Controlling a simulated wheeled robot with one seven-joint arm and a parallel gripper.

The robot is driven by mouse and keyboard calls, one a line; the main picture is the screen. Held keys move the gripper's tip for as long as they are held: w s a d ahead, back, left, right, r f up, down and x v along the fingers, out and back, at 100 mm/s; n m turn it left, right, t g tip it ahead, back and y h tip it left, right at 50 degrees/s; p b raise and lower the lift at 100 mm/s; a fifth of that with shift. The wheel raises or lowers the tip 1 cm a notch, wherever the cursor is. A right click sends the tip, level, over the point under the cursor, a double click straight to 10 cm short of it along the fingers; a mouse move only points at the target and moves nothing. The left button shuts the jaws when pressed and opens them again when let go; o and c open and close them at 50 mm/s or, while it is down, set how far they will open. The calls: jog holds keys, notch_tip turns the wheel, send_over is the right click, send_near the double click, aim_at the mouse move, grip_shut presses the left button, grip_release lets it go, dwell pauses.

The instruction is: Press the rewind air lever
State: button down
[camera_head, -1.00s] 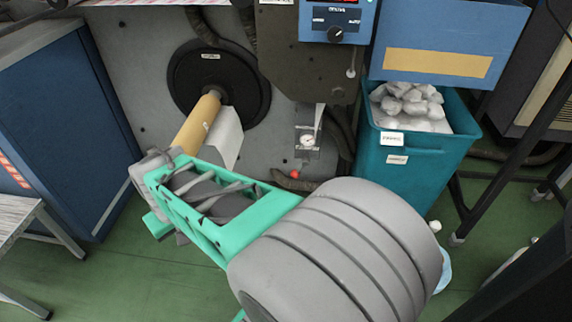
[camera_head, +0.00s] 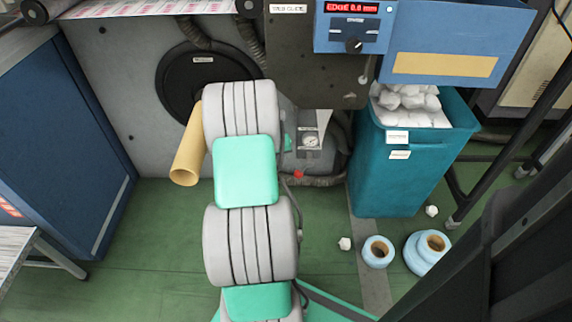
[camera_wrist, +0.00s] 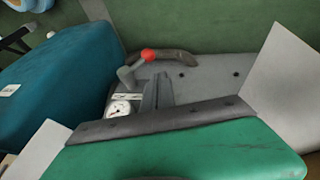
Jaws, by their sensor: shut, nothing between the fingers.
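The rewind air lever has a red ball knob (camera_wrist: 148,55) on a short grey arm, standing beside a round white gauge (camera_wrist: 120,108) in the wrist view. In the head view the red knob (camera_head: 298,174) shows low on the machine's face, below the gauge (camera_head: 310,141). My gripper (camera_wrist: 157,90) is shut and empty. Its narrow grey tip points toward the lever and seems just short of the knob; I cannot tell whether they touch. In the head view my arm hides most of the gripper.
A tan core (camera_head: 190,150) juts from the black disc left of my arm. A teal bin (camera_head: 410,170) of white scraps stands right of the lever. Blue rolls (camera_head: 378,252) lie on the green floor. A blue control box (camera_head: 353,28) hangs above the gauge.

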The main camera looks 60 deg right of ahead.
jog(key=b, duration=0.4)
send_over(295, 173)
jog(key=w+a, duration=0.2)
jog(key=a, duration=0.1)
notch_tip(295, 173, down, 9)
jog(key=shift+s+d+f+b, duration=0.55)
jog(key=shift+s+d+f, duration=0.3)
jog(key=shift+f, duration=0.15)
jog(key=shift+s, duration=0.1)
